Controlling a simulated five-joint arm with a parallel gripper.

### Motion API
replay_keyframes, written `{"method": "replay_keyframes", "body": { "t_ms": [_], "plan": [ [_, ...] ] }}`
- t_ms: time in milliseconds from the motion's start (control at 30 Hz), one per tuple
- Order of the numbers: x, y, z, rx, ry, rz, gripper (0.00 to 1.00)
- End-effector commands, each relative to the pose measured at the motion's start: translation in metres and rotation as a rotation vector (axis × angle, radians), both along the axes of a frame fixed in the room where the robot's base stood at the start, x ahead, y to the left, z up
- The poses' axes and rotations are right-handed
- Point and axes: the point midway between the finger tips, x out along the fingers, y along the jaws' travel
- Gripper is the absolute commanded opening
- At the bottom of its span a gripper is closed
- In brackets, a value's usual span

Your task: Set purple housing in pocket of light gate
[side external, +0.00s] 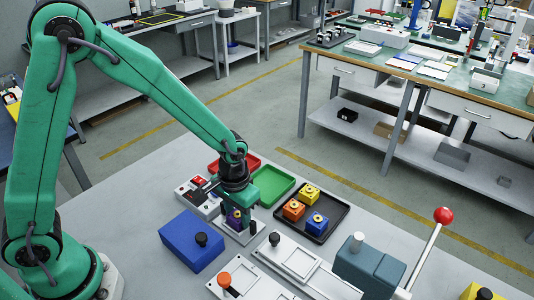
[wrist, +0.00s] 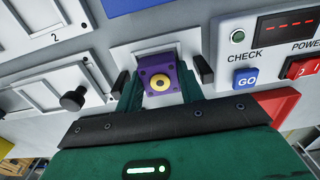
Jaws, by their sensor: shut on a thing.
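The purple housing (wrist: 152,68) has a yellow ring with a dark centre on top and screw holes at its corners. My gripper (wrist: 158,92) is shut on it, with one green finger on each side. In the wrist view the housing is over the pale pocket plate of the light gate (wrist: 188,42), between two black posts. I cannot tell whether it is seated or slightly above the pocket. In the side view my gripper (side external: 237,221) points down at the light gate (side external: 243,238), and the housing shows only as a small purple patch (side external: 233,216).
A control box (wrist: 262,45) with CHECK lamp, GO button and red switch stands beside the gate. A black tray (side external: 335,228) holds orange, yellow and blue housings. Numbered fixtures (side external: 290,262) and a red-knobbed lever (side external: 443,215) stand nearer the camera.

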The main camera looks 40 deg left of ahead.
Motion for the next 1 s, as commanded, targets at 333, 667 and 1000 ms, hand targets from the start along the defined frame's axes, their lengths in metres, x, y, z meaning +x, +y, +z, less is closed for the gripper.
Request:
{"method": "replay_keyframes", "body": {
  "t_ms": [333, 667, 1000],
  "plan": [
    [0.0001, 0.0, -0.0001, 0.0, 0.0, 0.0, 0.41],
    [-0.0001, 0.0, -0.0002, 0.0, 0.0, 0.0, 0.6],
    [0.0005, -0.0002, 0.0058, -0.001, -0.002, 0.0, 0.6]
  ]
}}
